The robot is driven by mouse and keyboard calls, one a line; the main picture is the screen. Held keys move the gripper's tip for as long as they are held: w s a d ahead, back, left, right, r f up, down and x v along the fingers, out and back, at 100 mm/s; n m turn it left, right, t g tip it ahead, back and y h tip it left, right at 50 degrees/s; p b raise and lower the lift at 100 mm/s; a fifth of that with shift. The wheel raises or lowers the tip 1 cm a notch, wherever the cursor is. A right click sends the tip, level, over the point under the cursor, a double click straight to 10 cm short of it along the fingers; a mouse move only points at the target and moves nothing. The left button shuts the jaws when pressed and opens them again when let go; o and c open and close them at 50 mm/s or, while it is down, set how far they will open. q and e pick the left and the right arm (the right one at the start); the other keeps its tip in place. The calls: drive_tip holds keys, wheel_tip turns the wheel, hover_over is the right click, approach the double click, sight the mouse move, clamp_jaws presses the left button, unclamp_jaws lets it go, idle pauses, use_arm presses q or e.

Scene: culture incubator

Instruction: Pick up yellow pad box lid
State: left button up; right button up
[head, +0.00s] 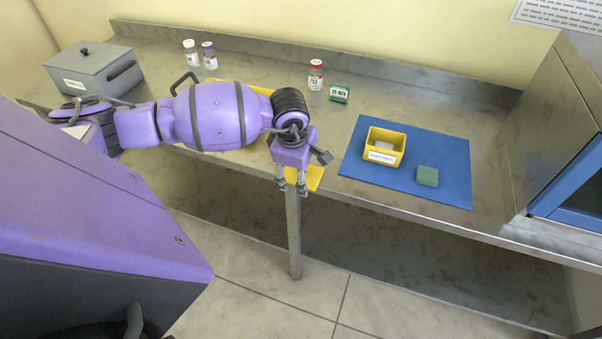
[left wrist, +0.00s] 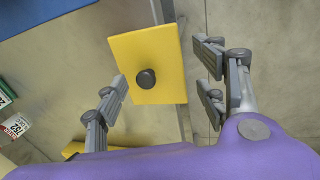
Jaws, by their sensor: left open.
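The yellow lid (left wrist: 118,65) is a flat plate with a dark round knob (left wrist: 146,79) in its middle. In the head view the lid (head: 316,178) lies at the bench's front edge, partly hidden behind my left gripper (head: 291,190). In the left wrist view my left gripper (left wrist: 163,88) is open, its fingers apart on either side of the lid, with nothing held. Contact with the lid cannot be told. The open yellow box (head: 399,139) with a white label stands on the blue mat, with a pale item inside. My right gripper is not in view.
A green block (head: 427,176) lies on the blue mat (head: 455,155). Behind are a red-capped bottle (head: 316,75), a green labelled block (head: 339,92) and two bottles (head: 191,53). A grey lidded box (head: 92,70) stands left; a blue-framed cabinet (head: 566,205) right. Another yellow surface (head: 262,90) shows behind my arm.

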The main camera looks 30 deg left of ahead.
use_arm(q)
drive_tip(key=shift+f, duration=0.3)
drive_tip(key=shift+c, duration=0.6)
drive_tip(key=c, duration=0.8)
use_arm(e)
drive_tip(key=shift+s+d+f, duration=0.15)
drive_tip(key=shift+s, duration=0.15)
use_arm(q)
drive_tip(key=shift+r, duration=0.1)
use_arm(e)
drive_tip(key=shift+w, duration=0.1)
